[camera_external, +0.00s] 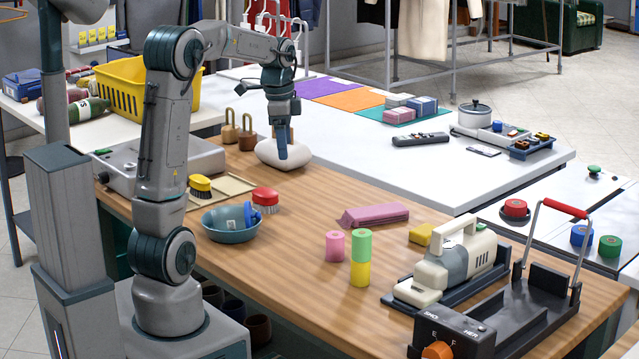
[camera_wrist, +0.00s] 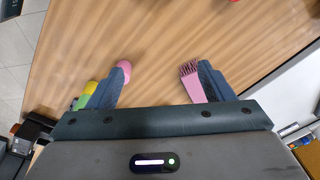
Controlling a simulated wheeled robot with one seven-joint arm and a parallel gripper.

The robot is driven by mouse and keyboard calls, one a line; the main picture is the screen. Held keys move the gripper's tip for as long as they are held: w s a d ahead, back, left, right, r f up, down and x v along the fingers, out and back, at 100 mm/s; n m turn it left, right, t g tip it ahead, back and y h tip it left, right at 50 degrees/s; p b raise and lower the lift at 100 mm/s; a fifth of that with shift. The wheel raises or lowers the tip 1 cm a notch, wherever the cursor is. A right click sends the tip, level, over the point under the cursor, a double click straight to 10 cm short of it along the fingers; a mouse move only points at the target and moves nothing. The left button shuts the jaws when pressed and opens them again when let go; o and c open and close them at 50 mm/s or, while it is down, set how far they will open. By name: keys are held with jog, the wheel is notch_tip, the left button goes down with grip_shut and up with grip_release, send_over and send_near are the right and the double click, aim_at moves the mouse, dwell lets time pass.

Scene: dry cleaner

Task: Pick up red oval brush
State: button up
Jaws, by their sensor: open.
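The red oval brush (camera_external: 265,196), with a red top and pale bristles below, lies on the wooden counter (camera_external: 300,205) just right of a blue-grey bowl in the external view. My gripper (camera_external: 282,150) points down above the counter, farther back than the brush and in front of a white rounded pad (camera_external: 268,152).
A yellow brush (camera_external: 200,186) and the bowl (camera_external: 228,230) stand close to the red brush. The counter's middle has free room.

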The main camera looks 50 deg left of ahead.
jog(key=w+a+f+m, duration=0.35)
jog(key=w+a, duration=0.25)
jog(key=a, duration=0.4)
jog(key=m+h+b, duration=0.2)
jog(key=m, duration=0.2)
send_near(265, 191)
jog(key=shift+g, duration=0.4)
jog(key=f, duration=0.1)
jog(key=w+f, duration=0.1)
jog(key=f, duration=0.1)
jog(key=d+f, duration=0.1)
jog(key=shift+w+f, duration=0.2)
jog(key=shift+f, duration=0.2)
jog(key=shift+s+d+f, duration=0.1)
jog(key=shift+d+f, duration=0.1)
jog(key=shift+f, duration=1.1)
jog(key=shift+s+d+f, duration=0.1)
jog(key=shift+d+f, duration=0.1)
jog(key=shift+f, duration=1.15)
jog(key=c, duration=1.1)
